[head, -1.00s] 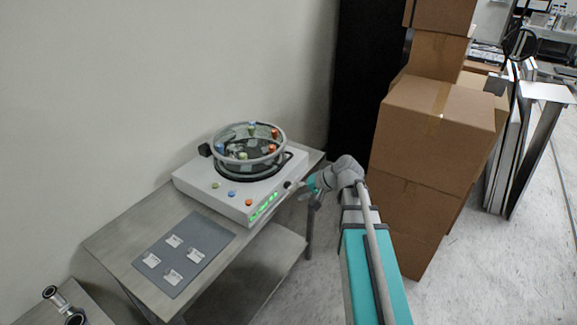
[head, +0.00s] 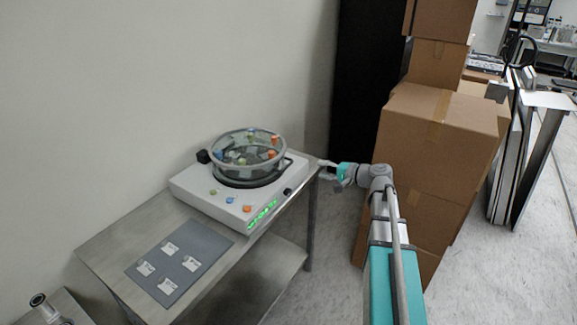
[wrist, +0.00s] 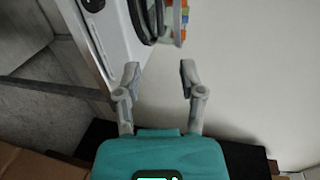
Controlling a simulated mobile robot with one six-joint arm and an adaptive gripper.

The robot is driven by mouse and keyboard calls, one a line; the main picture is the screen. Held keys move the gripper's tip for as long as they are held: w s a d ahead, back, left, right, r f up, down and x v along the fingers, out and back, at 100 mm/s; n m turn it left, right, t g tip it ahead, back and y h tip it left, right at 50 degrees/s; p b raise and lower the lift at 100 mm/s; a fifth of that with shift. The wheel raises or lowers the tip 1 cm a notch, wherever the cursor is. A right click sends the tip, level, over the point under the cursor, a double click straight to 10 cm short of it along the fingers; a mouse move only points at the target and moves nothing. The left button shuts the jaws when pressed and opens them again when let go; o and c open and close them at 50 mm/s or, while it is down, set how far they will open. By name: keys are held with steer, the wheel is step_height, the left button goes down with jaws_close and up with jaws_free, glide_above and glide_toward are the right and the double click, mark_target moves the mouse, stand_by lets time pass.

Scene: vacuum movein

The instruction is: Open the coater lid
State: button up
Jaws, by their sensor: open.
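The coater (head: 238,190) is a white box with coloured buttons and a green lit display on its front, standing on a grey table. Its round clear lid (head: 248,150) with a grey rim sits over the dark bowl, with several coloured knobs around it. The lid looks closed. My gripper (head: 325,165) is to the right of the coater, beyond the table's right end, apart from the lid. In the wrist view my gripper (wrist: 160,72) is open and empty, with the coater's white body (wrist: 110,35) at upper left and the coloured knobs at the top.
A grey mat (head: 180,262) with several small white labelled pieces lies on the table (head: 110,245). Stacked cardboard boxes (head: 440,150) stand close behind my arm on the right. A wall runs behind the table. A metal part (head: 45,308) sits at lower left.

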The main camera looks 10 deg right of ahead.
mark_target(289, 163)
steer(key=shift+w, duration=0.1)
steer(key=b+x, duration=0.3)
steer(key=x, duration=1)
steer(key=shift+w+a+f, duration=0.15)
steer(key=shift+w+a, duration=0.05)
steer(key=shift+a, duration=0.1)
jaws_close()
